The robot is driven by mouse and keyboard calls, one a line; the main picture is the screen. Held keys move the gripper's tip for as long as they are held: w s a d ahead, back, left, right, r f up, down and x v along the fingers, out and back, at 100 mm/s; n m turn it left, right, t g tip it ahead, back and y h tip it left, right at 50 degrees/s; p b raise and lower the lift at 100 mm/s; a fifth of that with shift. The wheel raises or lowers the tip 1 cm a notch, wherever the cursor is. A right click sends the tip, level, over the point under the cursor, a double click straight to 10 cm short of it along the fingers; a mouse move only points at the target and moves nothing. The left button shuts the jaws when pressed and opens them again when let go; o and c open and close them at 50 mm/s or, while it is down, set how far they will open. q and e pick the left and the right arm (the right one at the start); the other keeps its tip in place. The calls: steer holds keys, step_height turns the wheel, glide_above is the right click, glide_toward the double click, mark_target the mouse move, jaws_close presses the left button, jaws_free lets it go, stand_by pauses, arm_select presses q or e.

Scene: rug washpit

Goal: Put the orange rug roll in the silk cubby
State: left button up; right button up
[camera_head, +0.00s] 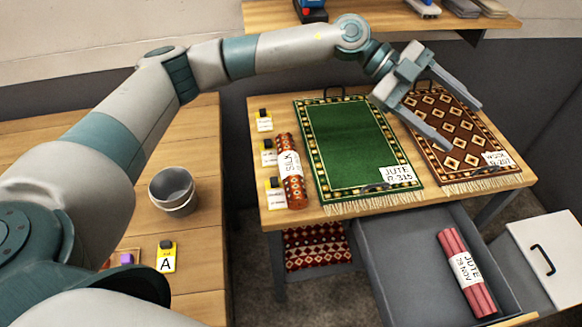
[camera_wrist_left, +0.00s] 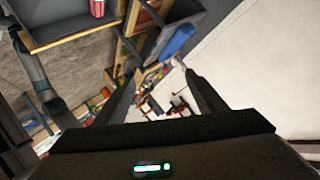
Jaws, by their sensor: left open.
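An orange patterned rug roll (camera_head: 291,190) with a white SILK label lies on the wooden table, along the left edge of the green rug. My left gripper (camera_head: 465,126) is open and empty, above the brown diamond-patterned rug at the table's right, well away from the orange roll. Its two fingers also show apart in the left wrist view (camera_wrist_left: 162,92), with nothing between them. No cubby marked silk can be made out in either view. My right gripper is in neither view.
A green rug (camera_head: 355,145) labelled JUTE and a brown rug (camera_head: 450,125) cover most of the table (camera_head: 262,215). Small yellow tags (camera_head: 276,195) stand at its left edge. An open grey drawer (camera_head: 400,270) holds a pink JUTE roll (camera_head: 468,285). A grey bucket (camera_head: 172,190) stands left.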

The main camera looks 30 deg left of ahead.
mark_target(294, 159)
arm_select(q)
steer(key=a+f+m+y, duration=0.3)
steer(key=a+f+y, duration=0.5)
steer(key=a+f, duration=0.4)
steer(key=w+a+y, duration=0.2)
steer(key=a+y, duration=0.5)
steer(key=a, duration=0.9)
steer(key=shift+w+a+r+y+b, duration=0.2)
steer(key=shift+a+y+b, duration=0.1)
steer(key=shift+a+b, duration=0.1)
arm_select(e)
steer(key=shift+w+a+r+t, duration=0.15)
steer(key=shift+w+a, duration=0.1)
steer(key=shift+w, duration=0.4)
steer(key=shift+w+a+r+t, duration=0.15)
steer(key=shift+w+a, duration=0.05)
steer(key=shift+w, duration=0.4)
arm_select(q)
steer(key=shift+f, duration=0.1)
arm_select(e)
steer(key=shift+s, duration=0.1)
